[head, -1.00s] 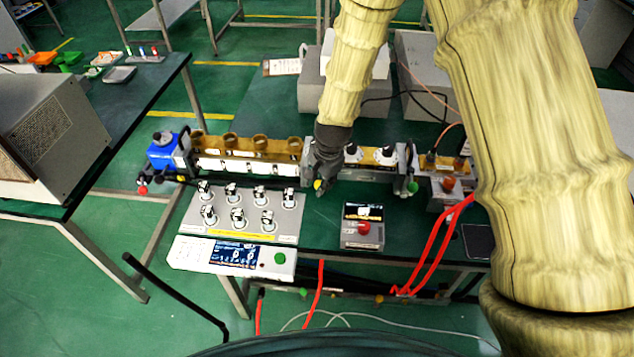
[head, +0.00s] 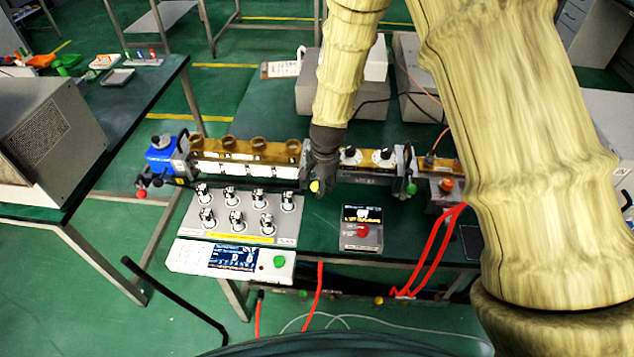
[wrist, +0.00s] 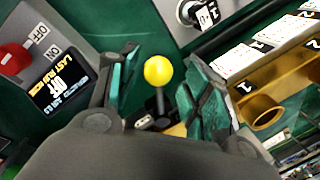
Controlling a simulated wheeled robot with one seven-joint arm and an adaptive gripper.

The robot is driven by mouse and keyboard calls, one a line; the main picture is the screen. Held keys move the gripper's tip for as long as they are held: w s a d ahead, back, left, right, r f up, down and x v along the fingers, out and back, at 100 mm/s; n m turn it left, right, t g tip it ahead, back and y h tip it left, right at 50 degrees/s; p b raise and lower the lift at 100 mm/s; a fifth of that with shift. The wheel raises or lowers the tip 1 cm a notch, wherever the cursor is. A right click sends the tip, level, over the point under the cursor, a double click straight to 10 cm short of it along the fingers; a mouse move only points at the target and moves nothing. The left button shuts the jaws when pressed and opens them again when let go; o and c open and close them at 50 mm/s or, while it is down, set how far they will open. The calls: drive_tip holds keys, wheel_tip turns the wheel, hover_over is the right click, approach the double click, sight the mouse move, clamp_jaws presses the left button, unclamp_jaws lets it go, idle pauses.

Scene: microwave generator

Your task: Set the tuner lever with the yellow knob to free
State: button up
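The yellow knob (wrist: 158,71) tops a dark lever (wrist: 160,103) and shows between my two fingertips in the wrist view. In the head view the yellow knob (head: 315,186) sits at the front of the brown and white waveguide line (head: 240,147), just under my gripper (head: 322,178). My gripper (wrist: 162,80) is open, with one green-padded finger on each side of the knob. A gap shows between the knob and each finger. The lever's base is partly hidden by my gripper.
A lever with a green knob (head: 411,188) stands to the right, and one with a red knob (head: 141,193) to the left. Red cables (head: 428,250) hang at right.

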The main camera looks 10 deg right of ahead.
drive_tip(key=shift+s, duration=0.1)
wheel_tip(320, 180, up, 12)
drive_tip(key=s+d, duration=0.1)
drive_tip(key=s, duration=0.1)
idle(0.7)
drive_tip(key=shift+f, duration=0.15)
